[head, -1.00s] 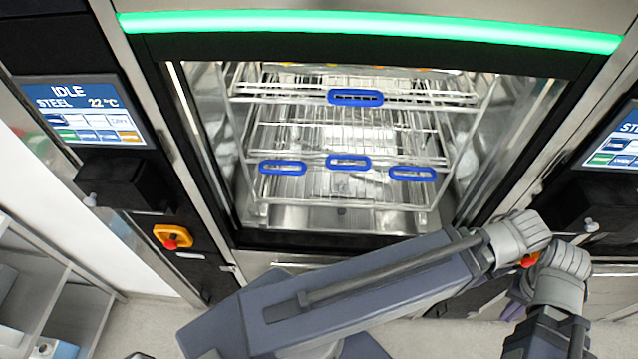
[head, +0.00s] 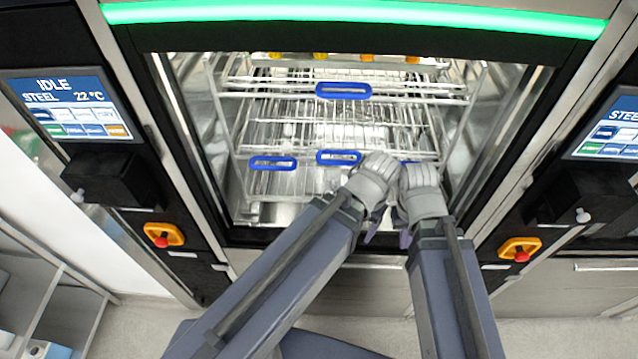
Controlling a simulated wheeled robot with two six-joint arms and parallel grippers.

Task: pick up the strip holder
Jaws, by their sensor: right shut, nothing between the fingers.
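I cannot single out a strip holder with certainty. Several small yellow-orange pieces (head: 320,56) sit in a row on the top level inside the open washer, partly cut off by its upper frame. My right gripper (head: 388,226) shows only as a small purple-grey part below my arm's joints, in front of the chamber's lower edge. It is shut with nothing in it, and my own arm hides most of it.
Wire racks with blue handles (head: 343,90) fill the washer chamber. Lower blue handles (head: 273,163) show in a row; the rightmost is mostly covered by my arm. Control screens (head: 70,105) and orange-red stop buttons (head: 164,235) flank the chamber. A grey shelf (head: 62,300) stands at lower left.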

